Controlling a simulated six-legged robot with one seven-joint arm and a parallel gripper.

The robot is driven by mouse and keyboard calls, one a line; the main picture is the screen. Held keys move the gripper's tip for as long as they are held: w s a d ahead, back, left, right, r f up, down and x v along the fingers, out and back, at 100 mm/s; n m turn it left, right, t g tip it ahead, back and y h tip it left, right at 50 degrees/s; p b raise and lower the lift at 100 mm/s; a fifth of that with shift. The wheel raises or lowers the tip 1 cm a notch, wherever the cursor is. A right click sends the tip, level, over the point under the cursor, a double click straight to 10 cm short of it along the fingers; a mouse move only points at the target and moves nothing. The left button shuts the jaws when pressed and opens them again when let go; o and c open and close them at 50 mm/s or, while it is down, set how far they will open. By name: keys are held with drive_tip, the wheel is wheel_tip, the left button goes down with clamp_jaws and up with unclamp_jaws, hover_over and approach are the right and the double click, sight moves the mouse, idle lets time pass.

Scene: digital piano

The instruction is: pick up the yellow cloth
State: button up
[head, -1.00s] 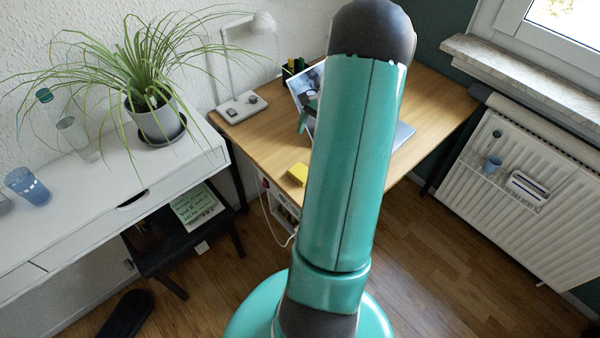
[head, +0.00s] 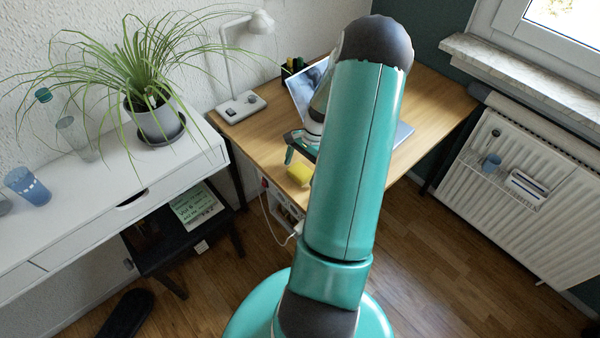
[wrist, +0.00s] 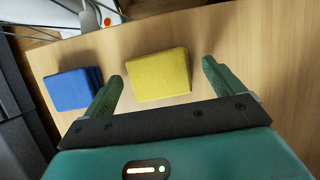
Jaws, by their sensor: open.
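The yellow cloth (wrist: 158,76) is a folded block lying on the wooden desk. In the wrist view it sits just beyond my gripper (wrist: 163,83), roughly between the lines of the two fingertips. The fingers are apart and nothing is held between them. In the head view the cloth (head: 299,175) lies near the front left edge of the desk. My gripper (head: 299,152) shows there just behind and above it, partly hidden by my arm.
A blue folded block (wrist: 73,89) lies left of the yellow cloth, close to the left finger. The desk (head: 262,133) also holds a lamp (head: 242,107) and a laptop (head: 303,90). Bare desk surface shows right of the cloth in the wrist view.

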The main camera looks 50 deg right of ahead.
drive_tip(key=c, duration=1)
drive_tip(key=shift+c, duration=0.2)
drive_tip(key=shift+r, duration=0.15)
drive_tip(key=shift+d+r, duration=0.1)
drive_tip(key=shift+r, duration=0.45)
drive_tip(key=s+d+r, duration=0.1)
drive_tip(key=s+r, duration=1)
drive_tip(key=s, duration=0.3)
drive_tip(key=shift+d+r, duration=0.15)
drive_tip(key=shift+r, duration=0.2)
